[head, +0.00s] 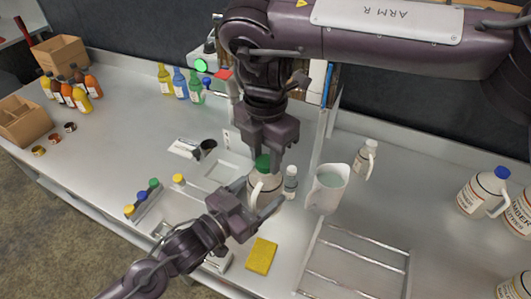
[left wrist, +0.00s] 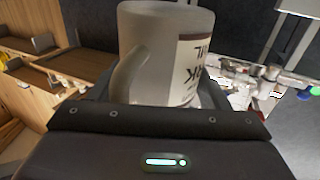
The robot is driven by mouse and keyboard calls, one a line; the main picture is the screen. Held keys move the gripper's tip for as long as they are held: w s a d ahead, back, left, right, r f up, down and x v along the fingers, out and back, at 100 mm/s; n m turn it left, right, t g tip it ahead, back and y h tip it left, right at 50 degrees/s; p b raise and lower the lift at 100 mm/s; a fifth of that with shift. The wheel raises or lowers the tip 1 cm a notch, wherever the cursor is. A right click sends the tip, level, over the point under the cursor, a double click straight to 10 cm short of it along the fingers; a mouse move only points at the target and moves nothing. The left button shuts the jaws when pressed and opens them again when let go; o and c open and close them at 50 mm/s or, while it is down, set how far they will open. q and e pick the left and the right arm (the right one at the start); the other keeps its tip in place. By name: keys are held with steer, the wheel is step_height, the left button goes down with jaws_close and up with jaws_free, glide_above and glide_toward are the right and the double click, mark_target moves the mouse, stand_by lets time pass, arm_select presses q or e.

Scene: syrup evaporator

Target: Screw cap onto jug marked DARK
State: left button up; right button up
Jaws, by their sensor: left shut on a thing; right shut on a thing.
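The jug (head: 264,187) is pale with a handle and stands upright in the middle of the steel bench. In the left wrist view its body (left wrist: 150,60) shows a label with letters ending in "RK". My left gripper (head: 257,204) is shut around the jug low on its body. My right gripper (head: 268,148) comes down from above and is shut on a green cap (head: 263,162). The cap is right over the jug's mouth; the neck is hidden, so I cannot tell whether the cap touches the threads.
A small white-capped bottle (head: 290,180) and a pitcher of pale liquid (head: 328,190) stand close right of the jug. A yellow sponge (head: 261,255) lies in front, beside a wire rack (head: 340,240).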

steer(key=m, duration=0.4)
steer(key=shift+m, duration=0.3)
steer(key=m, duration=0.6)
steer(key=o, duration=1.1)
steer(key=shift+o, duration=0.2)
step_height(320, 180, up, 12)
